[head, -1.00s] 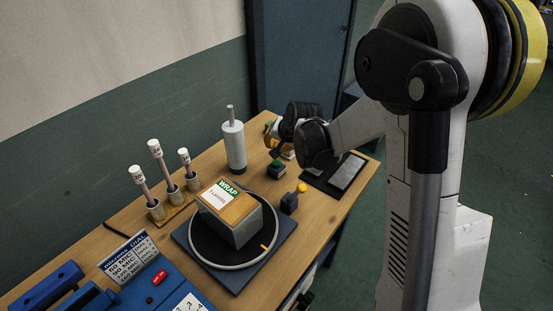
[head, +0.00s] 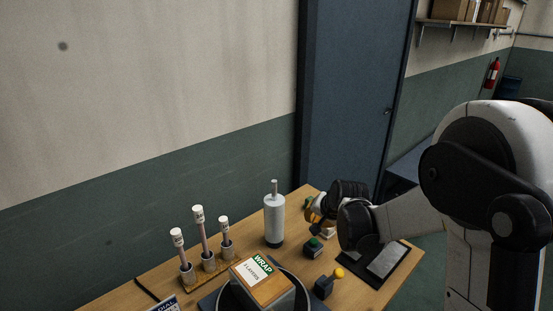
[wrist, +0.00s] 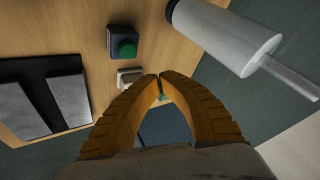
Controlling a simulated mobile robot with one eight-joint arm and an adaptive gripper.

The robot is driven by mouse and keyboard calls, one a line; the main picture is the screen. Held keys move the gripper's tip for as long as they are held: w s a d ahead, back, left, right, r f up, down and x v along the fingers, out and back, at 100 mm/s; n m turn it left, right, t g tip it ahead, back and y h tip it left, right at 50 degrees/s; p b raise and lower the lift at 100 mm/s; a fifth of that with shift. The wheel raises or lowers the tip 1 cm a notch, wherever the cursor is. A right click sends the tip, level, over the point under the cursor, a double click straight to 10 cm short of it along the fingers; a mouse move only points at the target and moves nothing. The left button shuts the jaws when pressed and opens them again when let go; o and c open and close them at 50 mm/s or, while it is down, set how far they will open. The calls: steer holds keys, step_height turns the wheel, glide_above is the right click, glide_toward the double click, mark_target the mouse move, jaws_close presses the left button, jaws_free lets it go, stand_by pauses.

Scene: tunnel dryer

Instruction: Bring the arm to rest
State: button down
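My gripper (head: 314,214) is over the far right part of the wooden table, beyond the green push button (head: 314,242), partly hidden behind my dark wrist. In the wrist view its two orange fingers (wrist: 160,82) come together at the tips, with no object clearly held. A small green bit (wrist: 162,97) shows between them; I cannot tell whether they touch it. A small pale block (wrist: 130,77) lies on the table close to the fingertips. The green button (wrist: 126,47) stands just past that block.
A grey-white cylinder with a rod (head: 274,220) stands left of my gripper. A black pad with grey plates (head: 385,262) lies to the right. A box labelled WRAP (head: 265,283), a yellow-knobbed lever (head: 329,284) and several capped rods (head: 200,240) stand nearer. A blue door (head: 345,100) is behind.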

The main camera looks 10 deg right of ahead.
steer(key=s+r+n+b, duration=0.1)
steer(key=s+r, duration=0.3)
steer(key=s, duration=0.3)
steer(key=s+r+n+h, duration=0.1)
steer(key=s+r+n, duration=0.15)
steer(key=s, duration=0.45)
steer(key=s+r+n+b, duration=0.1)
steer(key=s+r, duration=0.4)
steer(key=s, duration=0.2)
steer(key=s+f+n, duration=0.1)
steer(key=s+n, duration=0.1)
steer(key=s, duration=0.7)
steer(key=shift+s+d+f+h, duration=0.3)
steer(key=shift+s+f, duration=0.05)
steer(key=shift+f, duration=0.05)
